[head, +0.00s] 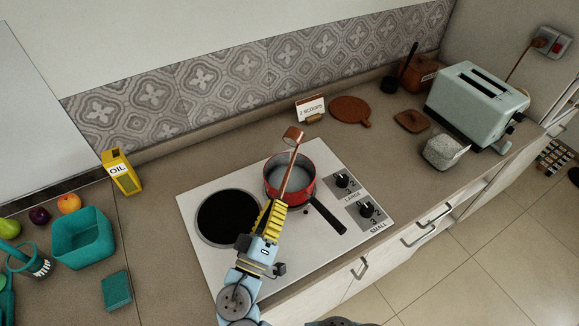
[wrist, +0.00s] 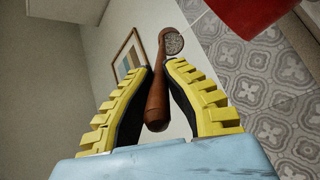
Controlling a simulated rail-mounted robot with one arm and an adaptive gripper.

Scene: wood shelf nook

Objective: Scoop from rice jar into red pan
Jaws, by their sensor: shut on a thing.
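My gripper (head: 275,208) is shut on the brown handle of a scoop (head: 290,172). The scoop points up and away, its small copper cup (head: 293,134) above and beyond the red pan (head: 291,195) in the head view. In the wrist view my gripper (wrist: 159,68) has its yellow fingers around the scoop handle (wrist: 157,95), and the scoop's round end looks grey and speckled. The red pan stands on the hob with pale contents; part of it also shows in the wrist view (wrist: 248,14). A clear squarish container with white grainy contents, seemingly the rice jar (head: 445,150), stands at right.
A white hob (head: 225,262) has a black plate at left and knobs at right. A "7 SCOOPS" sign (head: 311,108), round board (head: 350,111), brown lid (head: 411,121) and toaster (head: 478,105) stand behind and right. An oil can (head: 122,171) and teal tub (head: 84,238) are left.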

